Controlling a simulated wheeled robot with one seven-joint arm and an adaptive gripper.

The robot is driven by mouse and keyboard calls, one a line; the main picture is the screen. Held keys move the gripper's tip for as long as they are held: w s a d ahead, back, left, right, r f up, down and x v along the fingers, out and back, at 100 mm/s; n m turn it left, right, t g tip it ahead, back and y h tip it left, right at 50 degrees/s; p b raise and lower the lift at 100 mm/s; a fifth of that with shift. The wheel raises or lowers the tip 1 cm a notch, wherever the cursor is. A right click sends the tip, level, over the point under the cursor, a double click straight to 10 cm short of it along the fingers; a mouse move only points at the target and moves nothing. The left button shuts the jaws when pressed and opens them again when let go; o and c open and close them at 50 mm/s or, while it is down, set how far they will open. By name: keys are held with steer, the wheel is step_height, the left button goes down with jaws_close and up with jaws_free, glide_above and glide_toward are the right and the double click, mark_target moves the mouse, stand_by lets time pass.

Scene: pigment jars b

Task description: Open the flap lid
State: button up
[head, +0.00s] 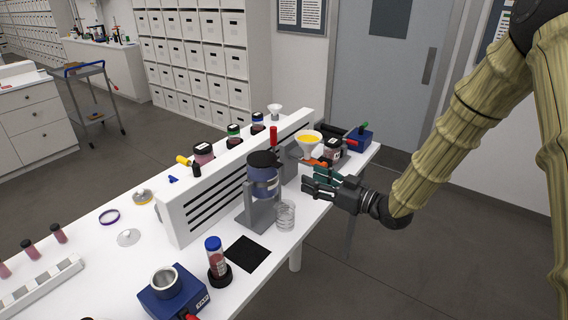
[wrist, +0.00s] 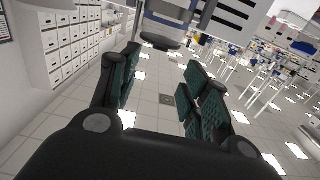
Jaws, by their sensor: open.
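A dispenser with a blue-filled clear body (head: 263,181) stands on a grey stand (head: 258,212) on the white table. Its black flap lid (head: 263,158) lies across the top and looks shut. My gripper (head: 309,184) is open and empty, to the right of the dispenser and apart from it. In the wrist view the jaws (wrist: 163,62) are spread. Beyond them, at the top edge, part of the dispenser (wrist: 170,20) shows, with a dark disc (wrist: 160,40) that seems to be its lid. The lid's hinge cannot be made out.
A clear beaker (head: 285,215) stands beside the dispenser's stand. A slotted white panel (head: 185,215) runs behind it. A funnel with yellow powder (head: 308,141) and a dark-lidded jar (head: 333,151) stand behind my gripper. A blue-capped tube (head: 216,257) and black mat (head: 247,253) are in front.

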mark_target(281, 165)
steer(key=p+x, duration=0.4)
steer(key=x, duration=0.7)
steer(key=shift+r, duration=0.1)
jaws_close()
